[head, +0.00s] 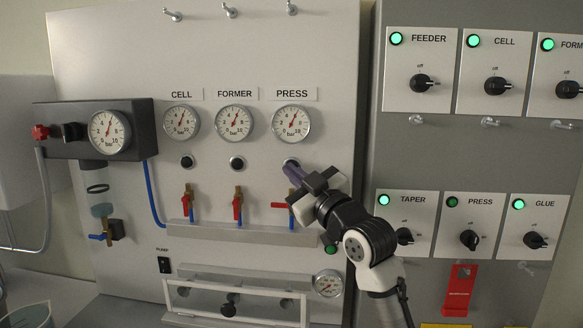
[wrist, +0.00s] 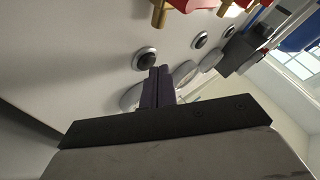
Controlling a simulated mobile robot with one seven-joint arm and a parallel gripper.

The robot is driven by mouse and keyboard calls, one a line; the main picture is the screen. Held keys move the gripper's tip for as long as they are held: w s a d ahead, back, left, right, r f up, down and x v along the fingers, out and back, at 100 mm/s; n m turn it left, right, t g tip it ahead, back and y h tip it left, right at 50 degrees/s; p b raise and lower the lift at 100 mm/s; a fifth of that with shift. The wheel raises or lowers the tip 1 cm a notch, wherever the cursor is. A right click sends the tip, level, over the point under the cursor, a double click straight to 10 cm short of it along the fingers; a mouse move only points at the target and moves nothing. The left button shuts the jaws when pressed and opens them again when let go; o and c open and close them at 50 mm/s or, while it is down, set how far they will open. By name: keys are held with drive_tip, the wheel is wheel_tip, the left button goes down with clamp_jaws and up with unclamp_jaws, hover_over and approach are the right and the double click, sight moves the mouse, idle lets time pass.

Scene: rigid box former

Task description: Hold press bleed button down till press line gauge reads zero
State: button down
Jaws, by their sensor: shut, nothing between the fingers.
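The press line gauge (head: 291,124) is a white round dial under the PRESS label, and its needle points up, well off zero. The press bleed button below it is mostly covered by my fingertips in the head view. In the wrist view a black button (wrist: 145,59) in a silver ring stands just beyond the fingertips, likely the press one. My gripper (head: 292,172) has its purple fingers shut and empty, pointing at the panel. It also shows in the wrist view (wrist: 157,74), the tips close to that button. I cannot tell whether they touch it.
The CELL (head: 181,122) and FORMER (head: 234,122) gauges sit left, with bleed buttons (head: 187,162) below. Their red valve handles stand upright; the press valve handle (head: 280,205) lies sideways. A switch cabinet (head: 433,150) is at right, its PRESS lamp (head: 452,202) dark.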

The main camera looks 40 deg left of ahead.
drive_tip(key=shift+w+a, duration=0.2)
drive_tip(key=shift+w, duration=0.15)
idle(2.1)
drive_tip(key=shift+s, duration=0.1)
idle(1.8)
drive_tip(key=shift+s+d, duration=0.4)
drive_tip(key=shift+s, duration=0.2)
drive_tip(key=shift+s+d+b, duration=0.1)
drive_tip(key=shift+s+b, duration=0.05)
drive_tip(key=shift+b, duration=0.15)
drive_tip(key=s, duration=0.1)
drive_tip(key=s+d, duration=0.2)
drive_tip(key=s, duration=0.1)
drive_tip(key=shift+d+b, duration=0.25)
drive_tip(key=shift+b, duration=0.1)
idle(0.4)
